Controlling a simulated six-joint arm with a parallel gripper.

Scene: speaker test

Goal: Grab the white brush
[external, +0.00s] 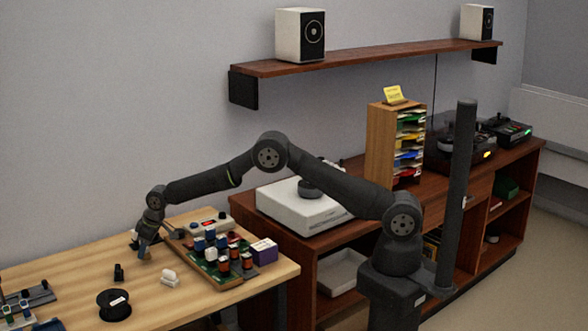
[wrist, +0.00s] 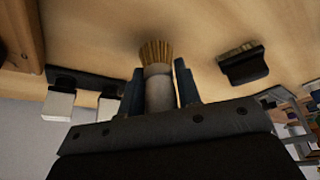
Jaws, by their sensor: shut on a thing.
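The white brush (wrist: 158,92) has a pale rounded handle and tan bristles (wrist: 157,50). In the wrist view its handle stands between the two dark blue fingers of my gripper (wrist: 159,78), which is shut on it. The bristles point away from the gripper, against the wooden table. In the external view my gripper (external: 143,247) is low over the left part of the table, and the brush cannot be made out there.
A dark brush-like block (wrist: 243,65) lies beside the gripper. On the table (external: 70,272) are a black spool (external: 114,306), a small white item (external: 170,277) and a tray (external: 215,275) with several coloured jars. A white turntable-like box (external: 300,212) stands on the cabinet behind.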

